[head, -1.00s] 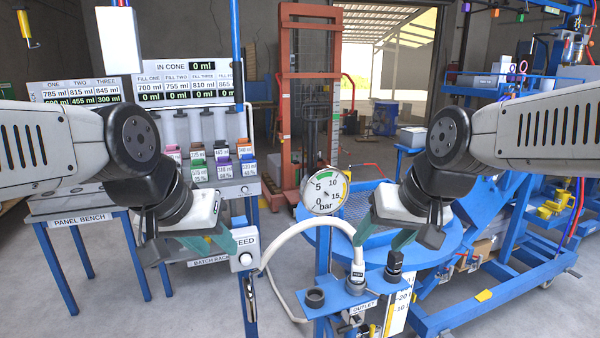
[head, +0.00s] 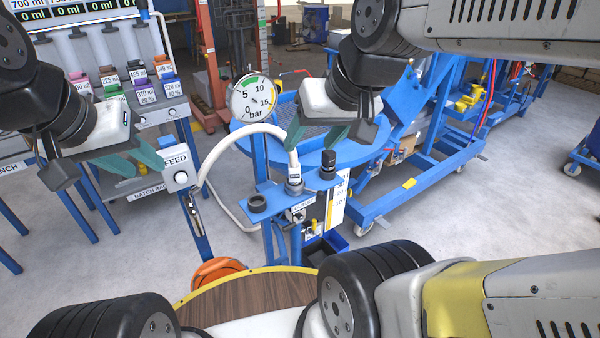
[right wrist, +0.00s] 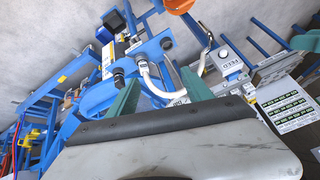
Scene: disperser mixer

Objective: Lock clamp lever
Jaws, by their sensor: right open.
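My right gripper (head: 318,138) is open and empty, above and behind the outlet stand (head: 262,188) in the head view. In the right wrist view its teal fingers (right wrist: 160,80) are wide apart, with the white hose (right wrist: 160,88) seen beyond the gap. My left gripper (head: 132,160) looks open and empty, left of the FEED box (head: 178,168). A slim metal handle (head: 193,208) hangs on the post under that box; it also shows in the right wrist view (right wrist: 204,60). I cannot tell whether it is the clamp lever, nor its lock state.
A pressure gauge (head: 252,98) stands behind the hose. A black-capped fitting (head: 328,165) and an open dark socket (head: 257,203) are on the stand. A blue wheeled frame (head: 420,190) is to the right. Floor at right front is clear.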

